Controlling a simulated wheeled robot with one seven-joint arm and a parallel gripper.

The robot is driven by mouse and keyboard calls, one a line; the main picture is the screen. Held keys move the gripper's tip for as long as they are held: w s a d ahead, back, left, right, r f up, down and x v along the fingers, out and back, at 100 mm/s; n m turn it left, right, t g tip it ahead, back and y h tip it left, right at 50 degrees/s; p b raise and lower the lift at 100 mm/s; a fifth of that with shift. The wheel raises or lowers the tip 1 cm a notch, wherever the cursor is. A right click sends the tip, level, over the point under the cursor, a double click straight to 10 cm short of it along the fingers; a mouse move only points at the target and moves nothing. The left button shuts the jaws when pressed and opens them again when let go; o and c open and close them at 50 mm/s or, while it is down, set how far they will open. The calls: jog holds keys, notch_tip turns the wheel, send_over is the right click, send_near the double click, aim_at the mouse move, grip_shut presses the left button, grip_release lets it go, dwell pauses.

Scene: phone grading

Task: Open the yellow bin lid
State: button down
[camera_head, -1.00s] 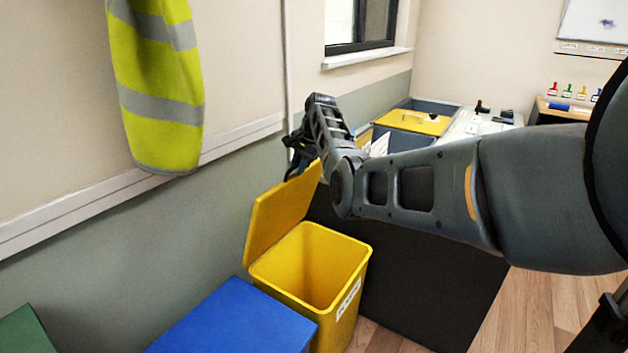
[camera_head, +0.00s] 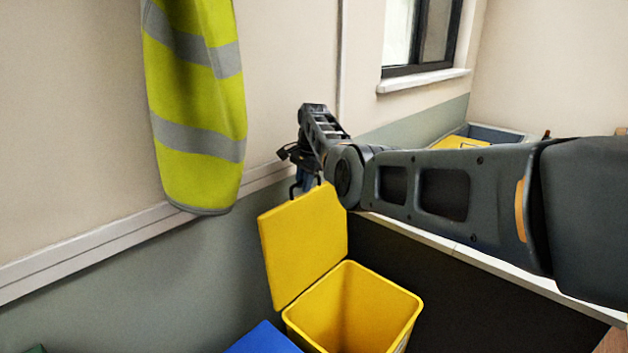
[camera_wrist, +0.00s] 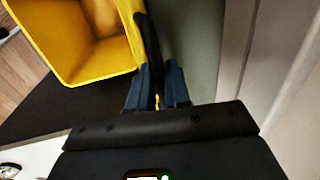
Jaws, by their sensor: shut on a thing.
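The yellow bin (camera_head: 400,312) stands open below my arm, and its empty-looking inside shows. Its yellow lid (camera_head: 305,245) is raised at the hinge side and stands steeply up towards the wall. My gripper (camera_head: 303,182) is at the lid's top edge, shut on the dark lid handle (camera_head: 292,190). In the wrist view the black curved handle (camera_wrist: 148,42) runs between the blue-grey fingers of my gripper (camera_wrist: 158,82). The open bin (camera_wrist: 75,45) shows at the upper left there. The exact grip is partly hidden.
A blue bin (camera_head: 263,340) stands left of the yellow one. A hi-vis vest (camera_head: 195,110) hangs on the wall above. A dark panel (camera_head: 440,270) with a pale counter edge lies right of the bin. The wall is close behind the lid.

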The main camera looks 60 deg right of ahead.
jog(key=shift+w+f, duration=0.1)
jog(key=shift+w, duration=0.2)
jog(key=shift+d, duration=0.1)
jog(key=c, duration=1.3)
grip_release()
jog(key=shift+s+a+r, duration=0.1)
jog(key=shift+s+r, duration=0.15)
jog(key=shift+r, duration=1.05)
jog(key=shift+s+a+r, duration=0.1)
jog(key=shift+s+r, duration=0.1)
jog(key=shift+r, duration=1.05)
jog(key=shift+s+r, duration=0.25)
jog(key=shift+r, duration=1.05)
